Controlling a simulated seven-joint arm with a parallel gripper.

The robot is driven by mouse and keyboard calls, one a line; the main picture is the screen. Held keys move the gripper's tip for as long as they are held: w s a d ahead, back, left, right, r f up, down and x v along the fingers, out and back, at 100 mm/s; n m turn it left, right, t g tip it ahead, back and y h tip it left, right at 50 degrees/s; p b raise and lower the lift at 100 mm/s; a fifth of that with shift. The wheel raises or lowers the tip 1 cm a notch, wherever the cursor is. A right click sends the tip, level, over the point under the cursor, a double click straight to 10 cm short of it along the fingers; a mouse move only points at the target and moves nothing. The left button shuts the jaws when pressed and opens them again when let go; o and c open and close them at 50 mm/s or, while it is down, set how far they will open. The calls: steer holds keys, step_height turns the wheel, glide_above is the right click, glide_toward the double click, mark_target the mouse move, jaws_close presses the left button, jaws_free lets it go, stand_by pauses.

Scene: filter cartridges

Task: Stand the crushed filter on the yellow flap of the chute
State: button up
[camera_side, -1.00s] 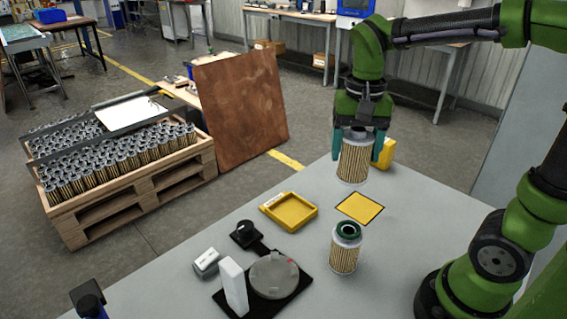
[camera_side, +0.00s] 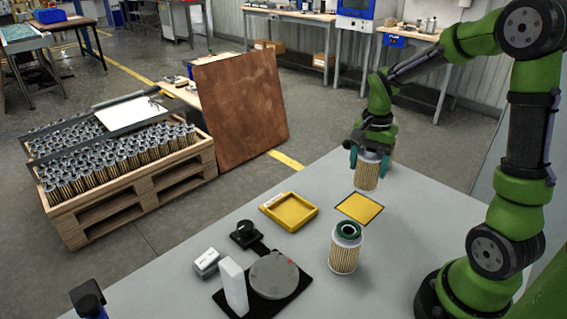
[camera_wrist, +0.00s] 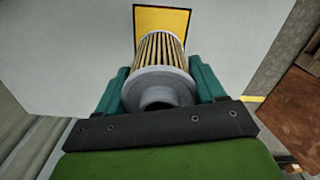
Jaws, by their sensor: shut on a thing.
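My gripper (camera_side: 370,158) is shut on a pleated filter (camera_side: 367,175) with tan pleats and a grey end cap. The filter hangs roughly upright behind the yellow flap (camera_side: 359,208), a flat dark-edged square on the grey table, and looks clear of it. In the wrist view the held filter (camera_wrist: 160,58) lies between the two teal fingers, and the flap (camera_wrist: 180,20) shows beyond its far end, partly hidden. I cannot make out crushing on the held filter. A second filter (camera_side: 345,252) with a green top ring stands upright on the table in front of the flap.
A yellow tray (camera_side: 290,222) lies left of the flap. A round grey disc on a black base (camera_side: 273,276), a white block (camera_side: 234,287), a black knob (camera_side: 245,234) and a small white box (camera_side: 206,262) stand front left. A crate of filters (camera_side: 150,190) stands beyond the table.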

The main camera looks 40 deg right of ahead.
mark_target(365, 179)
steer(key=shift+f, duration=3.15)
steer(key=shift+f, duration=0.55)
steer(key=o, duration=1.1)
steer(key=shift+o, duration=0.4)
steer(key=shift+r, duration=0.1)
steer(key=shift+r, duration=0.95)
steer(key=shift+r, duration=3.2)
